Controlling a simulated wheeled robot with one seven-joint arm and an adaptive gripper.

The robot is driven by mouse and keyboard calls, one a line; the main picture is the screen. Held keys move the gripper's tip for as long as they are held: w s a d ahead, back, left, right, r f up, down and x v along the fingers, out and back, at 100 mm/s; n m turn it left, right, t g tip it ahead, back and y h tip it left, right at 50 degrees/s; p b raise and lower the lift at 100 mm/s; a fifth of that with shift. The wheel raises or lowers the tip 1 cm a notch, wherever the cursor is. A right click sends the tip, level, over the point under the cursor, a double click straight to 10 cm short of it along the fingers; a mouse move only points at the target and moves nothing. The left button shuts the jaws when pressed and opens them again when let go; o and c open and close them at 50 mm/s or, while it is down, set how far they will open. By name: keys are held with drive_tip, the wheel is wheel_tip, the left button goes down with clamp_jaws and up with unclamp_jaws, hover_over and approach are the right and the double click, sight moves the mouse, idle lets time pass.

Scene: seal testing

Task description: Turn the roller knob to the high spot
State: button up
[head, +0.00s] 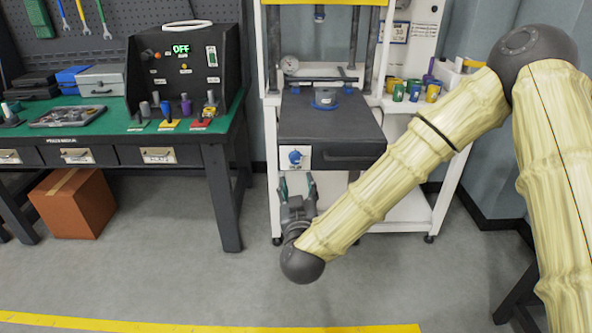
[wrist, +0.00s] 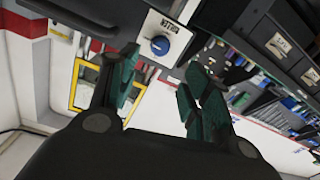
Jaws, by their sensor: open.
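The roller knob (head: 295,156) is a round blue knob on a small white plate at the front left of the dark press bench. In the wrist view the blue knob (wrist: 160,45) sits on its white labelled plate (wrist: 165,38), beyond and between my fingertips. A pale pointer mark shows on the knob, but the label is too small to read. My gripper (head: 298,184) is below and in front of the plate in the head view. Its green-tipped fingers (wrist: 165,80) are spread apart and empty, not touching the knob.
The press frame (head: 268,60) stands behind the knob. A green-topped workbench (head: 75,127) with a black control box (head: 185,65) reading OFF is to the left. Several coloured cans (head: 414,90) stand at right. An orange box (head: 73,203) is under the workbench. The floor in front is clear.

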sight(296, 162)
drive_tip(key=w, duration=1)
drive_tip(key=shift+w+a+f, duration=0.1)
drive_tip(key=shift+w+a, duration=0.05)
drive_tip(key=shift+w, duration=0.05)
drive_tip(key=shift+c, duration=0.5)
drive_tip(key=c, duration=0.9)
